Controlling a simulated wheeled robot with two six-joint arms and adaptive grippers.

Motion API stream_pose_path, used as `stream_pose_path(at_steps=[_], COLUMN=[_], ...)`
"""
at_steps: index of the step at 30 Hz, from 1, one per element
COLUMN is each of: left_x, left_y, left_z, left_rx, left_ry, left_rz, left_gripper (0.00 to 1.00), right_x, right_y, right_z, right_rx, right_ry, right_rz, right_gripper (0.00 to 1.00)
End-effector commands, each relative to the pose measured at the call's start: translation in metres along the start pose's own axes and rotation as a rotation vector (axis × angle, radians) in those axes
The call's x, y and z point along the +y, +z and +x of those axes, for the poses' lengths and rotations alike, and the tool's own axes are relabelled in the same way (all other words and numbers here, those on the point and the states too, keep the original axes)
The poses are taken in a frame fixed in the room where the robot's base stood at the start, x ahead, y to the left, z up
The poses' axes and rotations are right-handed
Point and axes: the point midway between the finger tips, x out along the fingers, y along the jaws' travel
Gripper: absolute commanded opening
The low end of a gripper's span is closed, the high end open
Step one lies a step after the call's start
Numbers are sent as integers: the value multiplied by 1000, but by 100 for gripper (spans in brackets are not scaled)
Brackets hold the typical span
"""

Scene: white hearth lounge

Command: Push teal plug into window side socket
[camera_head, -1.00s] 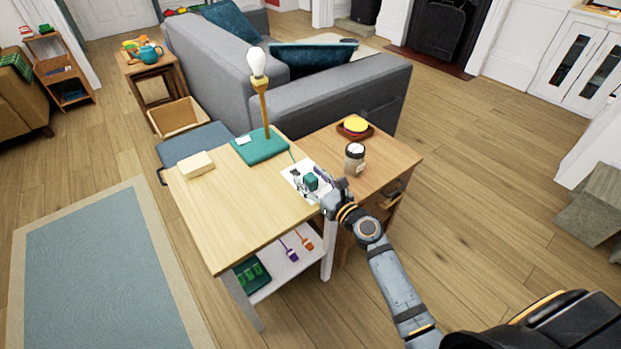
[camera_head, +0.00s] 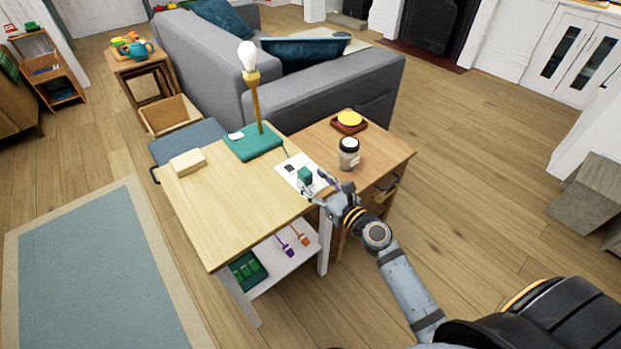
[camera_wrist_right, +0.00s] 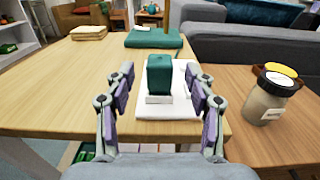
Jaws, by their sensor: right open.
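The teal plug (camera_head: 305,175) is a small upright block over the near part of a white socket plate (camera_head: 286,177) on the light wood table. In the right wrist view the plug (camera_wrist_right: 159,74) has a pale base piece under it; how deep it sits I cannot tell. A dark square (camera_head: 289,168), perhaps a socket, shows on the plate beyond the plug. My right gripper (camera_head: 315,184) is open at the table's near right edge. In the wrist view its fingers (camera_wrist_right: 160,75) are spread to both sides of the plug, apart from it. My left gripper is not in view.
A lamp (camera_head: 256,105) on a teal base (camera_head: 252,145) stands behind the plate. A lidded jar (camera_head: 348,155) and a tray (camera_head: 349,128) stand on the darker side table to the right. The middle tabletop is clear.

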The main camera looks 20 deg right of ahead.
Motion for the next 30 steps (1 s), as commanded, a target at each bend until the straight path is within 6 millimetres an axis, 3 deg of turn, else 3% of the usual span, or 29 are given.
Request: stream_pose_path(at_steps=[15,30], left_x=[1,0], left_y=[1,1], left_z=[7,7], left_rx=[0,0], left_ry=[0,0], left_rz=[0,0], left_gripper=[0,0], right_x=[0,0], right_y=[0,0], right_z=[-28,-29], right_rx=[0,0], right_ry=[0,1], right_rz=[-1,-1], right_gripper=[55,55])
